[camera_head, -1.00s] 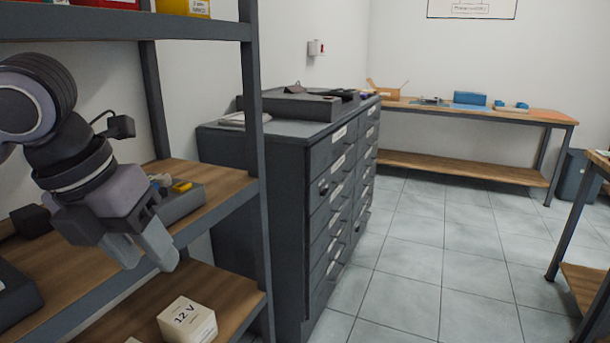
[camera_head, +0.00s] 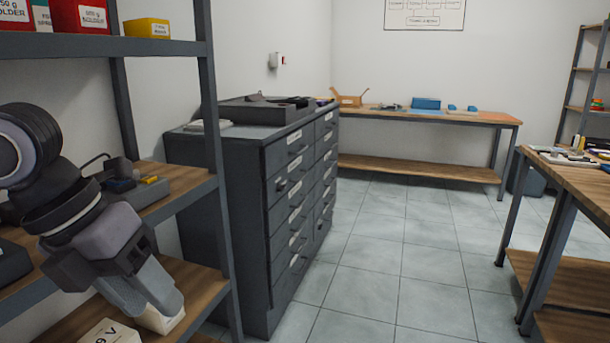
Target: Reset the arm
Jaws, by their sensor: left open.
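My left arm comes in from the left edge, in front of the shelf rack. My left gripper (camera_head: 150,297) points down and to the right, with its fingers apart and nothing seen between them. Its fingers overlap a white box (camera_head: 160,317) on the lower shelf in the picture; I cannot tell whether they touch it. My right gripper is not in view.
A metal rack with wooden shelves (camera_head: 205,283) stands close at left, its grey post (camera_head: 215,170) beside my arm. A grey drawer cabinet (camera_head: 245,160) stands behind it. Workbenches stand at the back (camera_head: 470,118) and right (camera_head: 590,182). The tiled floor (camera_head: 390,270) between is clear.

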